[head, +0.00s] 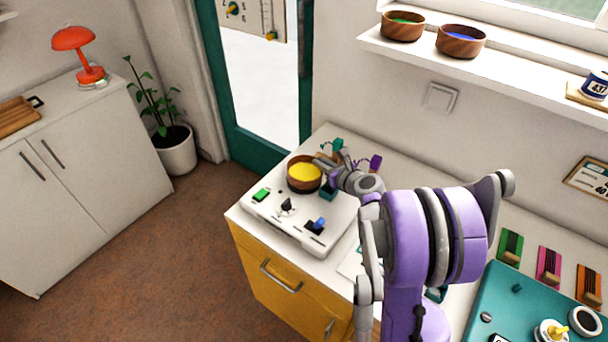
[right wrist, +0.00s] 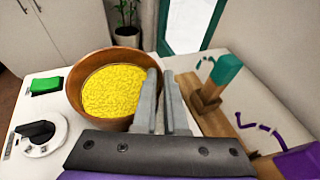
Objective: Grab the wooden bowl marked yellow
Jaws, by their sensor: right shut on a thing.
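The wooden bowl (head: 303,187) filled with yellow beads is at the back of a white control panel in the head view. It also shows in the right wrist view (right wrist: 95,121), with its beads on the left of the fingers. My right gripper (head: 324,166) reaches it from the right. Its fingers (right wrist: 163,95) are closed on the bowl's right rim. Whether the bowl's base touches the panel is not clear. My left gripper is not in view.
The white panel (head: 262,212) carries a green button (head: 262,194), a dark knob (head: 287,206) and a blue switch (head: 319,224). A wooden rack with teal and purple pieces (right wrist: 210,105) stands close right of the fingers. Bowls with green (head: 403,28) and blue (head: 461,43) contents sit on the windowsill.

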